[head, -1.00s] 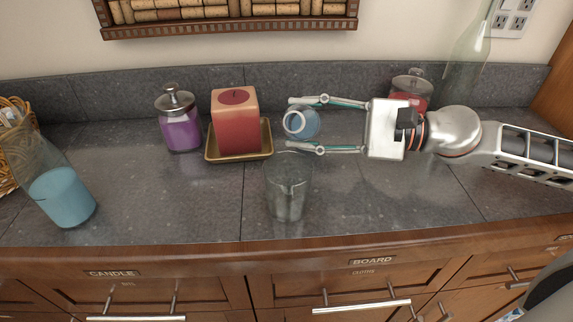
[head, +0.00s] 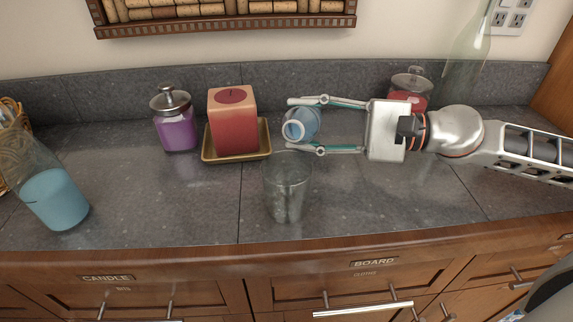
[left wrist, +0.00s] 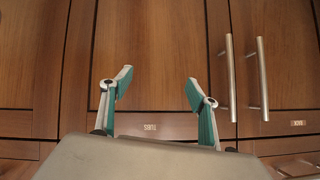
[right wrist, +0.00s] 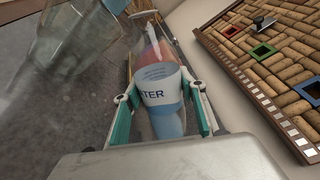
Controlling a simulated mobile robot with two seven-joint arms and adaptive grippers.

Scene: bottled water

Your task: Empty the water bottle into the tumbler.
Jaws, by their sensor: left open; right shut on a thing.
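The water bottle (head: 307,122) is light blue with a white-rimmed mouth that points toward the front left and down in the head view. My right gripper (head: 297,125) is shut on it above the counter, behind the tumbler. In the right wrist view the bottle's label (right wrist: 160,92) shows between the fingers. The clear glass tumbler (head: 286,195) stands upright on the counter, in front of and just below the bottle mouth; no water shows clearly in it. It also appears in the right wrist view (right wrist: 75,42). My left gripper (left wrist: 160,80) is open and empty, facing wooden cabinet doors.
A glass carafe of blue liquid (head: 55,198) stands at the left. A purple jar (head: 177,130) and a red candle (head: 235,125) on a gold tray (head: 208,155) stand behind. A red-filled jar (head: 412,92) and a tall clear bottle (head: 468,55) are behind my right arm. The front right counter is clear.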

